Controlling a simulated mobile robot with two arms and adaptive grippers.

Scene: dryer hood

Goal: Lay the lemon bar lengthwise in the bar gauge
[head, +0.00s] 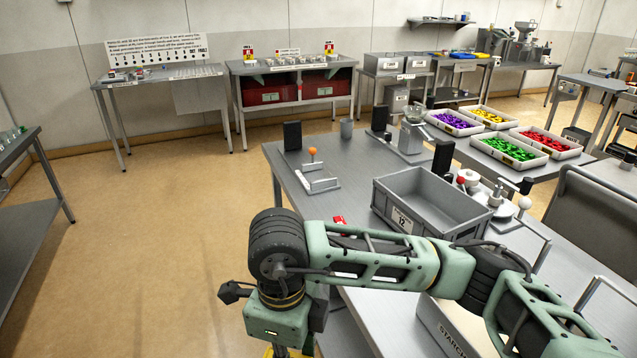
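I cannot make out a lemon bar for certain. A light metal bracket with low raised walls (318,184) lies on the near bench, beside a post with an orange ball. It may be the bar gauge, but I cannot tell. My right arm comes in from the lower right, crosses in front of the bench and bends down at the left. Its gripper is below the bottom edge, and a small yellow patch shows there, too cut off to name. My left gripper is not in view.
The grey bench (357,170) carries a grey crate (402,218) marked 12, a small red object (339,220) and dark upright blocks. Trays of purple, yellow (489,116), green and red pieces stand at the right. The floor left of the bench is clear.

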